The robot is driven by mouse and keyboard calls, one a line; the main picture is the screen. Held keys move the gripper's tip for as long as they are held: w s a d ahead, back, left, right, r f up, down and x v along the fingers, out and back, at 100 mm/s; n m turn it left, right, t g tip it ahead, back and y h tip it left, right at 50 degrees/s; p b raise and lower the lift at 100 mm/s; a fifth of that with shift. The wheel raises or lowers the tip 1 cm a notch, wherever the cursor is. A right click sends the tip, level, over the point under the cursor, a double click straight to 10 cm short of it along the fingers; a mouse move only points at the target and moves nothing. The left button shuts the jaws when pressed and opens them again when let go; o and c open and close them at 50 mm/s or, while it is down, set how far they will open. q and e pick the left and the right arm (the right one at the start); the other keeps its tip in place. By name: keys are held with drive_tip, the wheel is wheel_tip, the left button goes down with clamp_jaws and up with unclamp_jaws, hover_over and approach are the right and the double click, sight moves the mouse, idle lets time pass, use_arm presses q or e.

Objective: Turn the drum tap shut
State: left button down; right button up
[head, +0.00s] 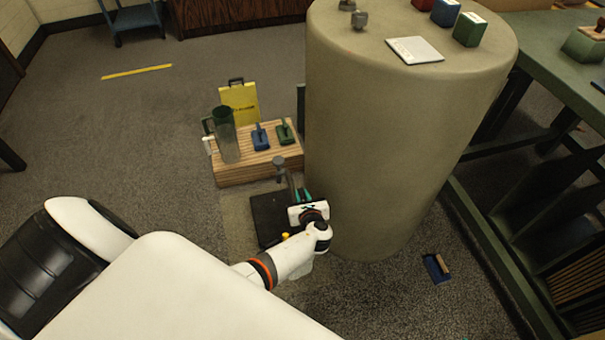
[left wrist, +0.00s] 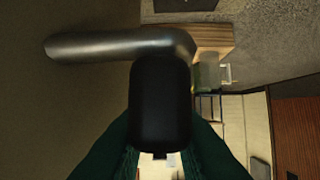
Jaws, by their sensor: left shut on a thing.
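The drum (head: 385,150) is a large beige cylinder standing at centre right. Its tap (head: 279,163) sits low on the drum's left side, partly hidden by my gripper. In the left wrist view a bent grey metal pipe of the tap (left wrist: 110,45) shows, with its dark rounded handle (left wrist: 160,95) in front of it. My left gripper (head: 301,194) is at the tap, low beside the drum. Its green fingers (left wrist: 160,140) are shut on the dark handle, one on each side. My right gripper is in neither view.
A black tray (head: 262,208) lies on the floor by the tap. A yellow board (head: 240,103) stands behind. A blue dustpan (head: 433,270) lies at right, near a green bench (head: 560,70).

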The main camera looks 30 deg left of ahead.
sight(303, 196)
use_arm(q)
drive_tip(key=shift+n+g+y, duration=0.3)
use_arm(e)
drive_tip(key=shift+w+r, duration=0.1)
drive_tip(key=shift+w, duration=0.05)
use_arm(q)
drive_tip(key=c, duration=1.3)
unclamp_jaws()
drive_tip(key=p+v, duration=0.1)
drive_tip(key=v, duration=0.2)
drive_tip(key=shift+s+d+r+p, duration=0.15)
drive_tip(key=shift+r+p, duration=0.05)
drive_tip(key=shift+p, duration=0.2)
drive_tip(key=p+v, duration=0.2)
drive_tip(key=v, duration=0.6)
drive_tip(key=shift+s+d, duration=0.15)
drive_tip(key=shift+s, duration=0.05)
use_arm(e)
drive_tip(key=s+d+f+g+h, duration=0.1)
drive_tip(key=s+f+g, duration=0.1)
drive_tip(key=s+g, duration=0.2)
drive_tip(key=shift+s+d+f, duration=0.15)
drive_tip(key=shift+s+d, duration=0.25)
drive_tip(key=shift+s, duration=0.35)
